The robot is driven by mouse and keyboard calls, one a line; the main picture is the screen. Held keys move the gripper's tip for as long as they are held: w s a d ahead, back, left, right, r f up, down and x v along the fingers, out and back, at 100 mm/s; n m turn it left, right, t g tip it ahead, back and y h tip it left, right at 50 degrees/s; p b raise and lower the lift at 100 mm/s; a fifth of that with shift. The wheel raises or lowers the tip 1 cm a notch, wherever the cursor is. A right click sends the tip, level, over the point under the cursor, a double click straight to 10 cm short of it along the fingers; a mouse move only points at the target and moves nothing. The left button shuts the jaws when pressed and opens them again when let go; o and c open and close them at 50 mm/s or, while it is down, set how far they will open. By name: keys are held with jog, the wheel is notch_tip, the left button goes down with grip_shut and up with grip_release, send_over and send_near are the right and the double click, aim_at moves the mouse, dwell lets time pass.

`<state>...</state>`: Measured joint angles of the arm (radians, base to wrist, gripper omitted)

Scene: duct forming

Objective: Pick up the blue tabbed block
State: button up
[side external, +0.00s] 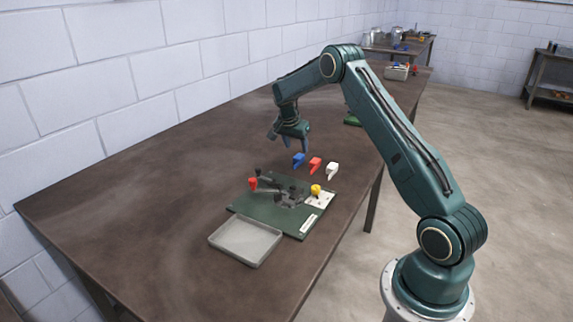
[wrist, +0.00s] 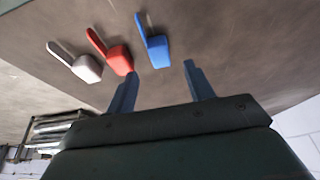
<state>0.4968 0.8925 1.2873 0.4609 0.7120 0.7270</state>
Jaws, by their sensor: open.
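The blue tabbed block (side external: 299,160) lies on the brown table, leftmost of a row of three tabbed blocks in the side view. In the wrist view the blue block (wrist: 156,48) has a thick body with a thin tab pointing away from my gripper. My gripper (side external: 289,146) is above the table, just left of and behind the blue block in the side view. In the wrist view its two fingers (wrist: 157,78) are spread apart with nothing between them.
A red tabbed block (side external: 315,163) and a white one (side external: 332,169) lie beside the blue one. A green board (side external: 262,213) with dark fixtures, a red piece (side external: 253,183) and a yellow piece (side external: 316,189) lies in front. A shallow grey tray (side external: 245,259) is nearer. The table's left side is clear.

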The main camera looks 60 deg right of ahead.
aim_at(299, 156)
jog(key=shift+d+f, duration=0.1)
jog(key=shift+f, duration=0.05)
jog(key=shift+x, duration=2.55)
jog(key=c, duration=1.1)
